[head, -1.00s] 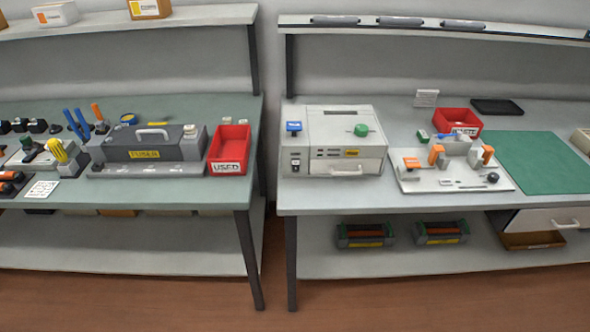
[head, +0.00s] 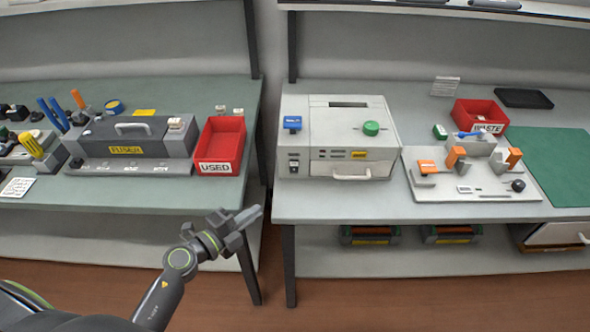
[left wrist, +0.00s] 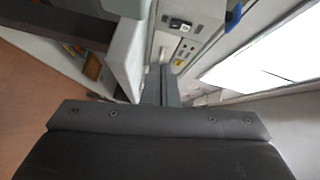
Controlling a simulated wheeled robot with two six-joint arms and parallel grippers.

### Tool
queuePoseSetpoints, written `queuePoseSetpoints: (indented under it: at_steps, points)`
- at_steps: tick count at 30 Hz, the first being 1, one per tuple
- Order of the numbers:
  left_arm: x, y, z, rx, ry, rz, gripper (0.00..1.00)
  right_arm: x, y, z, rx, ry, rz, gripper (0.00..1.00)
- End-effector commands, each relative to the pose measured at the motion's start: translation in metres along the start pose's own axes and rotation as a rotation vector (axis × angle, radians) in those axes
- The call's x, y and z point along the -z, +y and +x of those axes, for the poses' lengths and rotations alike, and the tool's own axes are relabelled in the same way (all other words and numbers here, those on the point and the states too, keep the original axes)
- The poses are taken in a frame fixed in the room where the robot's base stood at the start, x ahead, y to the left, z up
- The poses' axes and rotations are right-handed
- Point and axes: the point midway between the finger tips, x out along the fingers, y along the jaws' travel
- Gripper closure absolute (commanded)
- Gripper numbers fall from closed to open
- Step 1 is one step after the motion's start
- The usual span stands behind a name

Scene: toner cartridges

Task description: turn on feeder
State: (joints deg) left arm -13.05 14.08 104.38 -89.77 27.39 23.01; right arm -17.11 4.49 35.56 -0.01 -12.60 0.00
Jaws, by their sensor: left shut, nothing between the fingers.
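A white box-shaped machine (head: 330,165), the only one here that looks like a feeder, stands at the left end of the right bench; its yellow label is too small to read. It has a blue knob (head: 292,123), a green knob (head: 371,128), and a small black switch (head: 294,166) at the front left. In the left wrist view the switch (left wrist: 180,26) shows near the top. My left gripper (head: 254,214) is shut and empty, in front of the gap between the benches, left of and lower than the machine, not touching it. My right gripper is not in view.
The right bench's front edge (head: 400,214) lies between my left gripper and the machine. The left bench bears a red USED bin (head: 219,150) and a FUSER unit (head: 130,140). A white fixture plate (head: 470,186) with orange clamps stands right of the machine.

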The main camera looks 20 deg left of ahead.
Motion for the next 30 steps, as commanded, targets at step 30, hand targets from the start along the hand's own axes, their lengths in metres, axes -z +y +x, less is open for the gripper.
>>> queuePoseSetpoints:
  at_steps: [30]
  points:
    - [0.015,-0.019,0.073,0.002,0.040,0.090,1.00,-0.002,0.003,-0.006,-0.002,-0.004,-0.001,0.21]
